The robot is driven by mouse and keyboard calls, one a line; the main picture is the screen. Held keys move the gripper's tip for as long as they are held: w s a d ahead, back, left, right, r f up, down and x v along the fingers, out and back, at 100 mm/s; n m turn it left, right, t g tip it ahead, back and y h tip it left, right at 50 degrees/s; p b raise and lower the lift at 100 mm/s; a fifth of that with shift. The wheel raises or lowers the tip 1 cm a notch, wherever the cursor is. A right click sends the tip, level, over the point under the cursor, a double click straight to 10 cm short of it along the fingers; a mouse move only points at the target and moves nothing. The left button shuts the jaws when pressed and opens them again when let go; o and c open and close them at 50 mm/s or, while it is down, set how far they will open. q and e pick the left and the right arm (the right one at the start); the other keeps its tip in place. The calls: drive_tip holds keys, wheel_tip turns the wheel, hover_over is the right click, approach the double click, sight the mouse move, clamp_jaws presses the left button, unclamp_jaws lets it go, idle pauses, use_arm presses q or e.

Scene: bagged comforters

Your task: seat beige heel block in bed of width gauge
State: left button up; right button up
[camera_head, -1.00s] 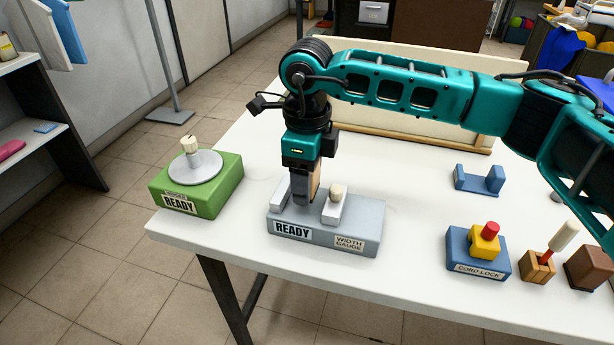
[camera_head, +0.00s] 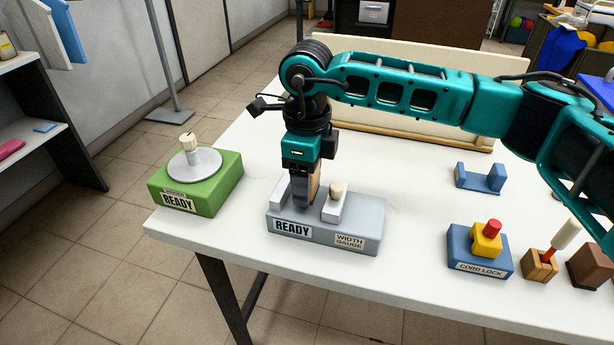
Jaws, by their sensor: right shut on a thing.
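The width gauge (camera_head: 325,232) is a grey block near the table's left front, with "READY" and "WIDTH GAUGE" labels. Two pale jaws stand on it, the right one with a beige knob (camera_head: 336,189). My right gripper (camera_head: 306,200) points down between these jaws, its tips down at the gauge's bed. It is shut on the beige heel block (camera_head: 316,185), of which only a tan strip shows beside the dark finger. The fingers hide the rest, so I cannot tell whether the block touches the bed. My left gripper is not in view.
A green block (camera_head: 228,188) with a grey disc and "READY" label stands left of the gauge. A blue cord lock stand (camera_head: 462,250), a blue U-shaped holder (camera_head: 480,177) and wooden blocks (camera_head: 540,265) stand to the right. The table between them is clear.

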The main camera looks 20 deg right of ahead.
drive_tip(key=shift+f+b, duration=0.65)
drive_tip(key=shift+f, duration=0.2)
drive_tip(key=o, duration=1.4)
drive_tip(key=shift+c, duration=0.2)
drive_tip(key=shift+r, duration=0.15)
drive_tip(key=shift+r+p, duration=0.7)
drive_tip(key=shift+r, duration=0.35)
drive_tip(key=shift+r+p, duration=1.35)
drive_tip(key=shift+r, duration=1.05)
wheel_tip(320, 180, up, 13)
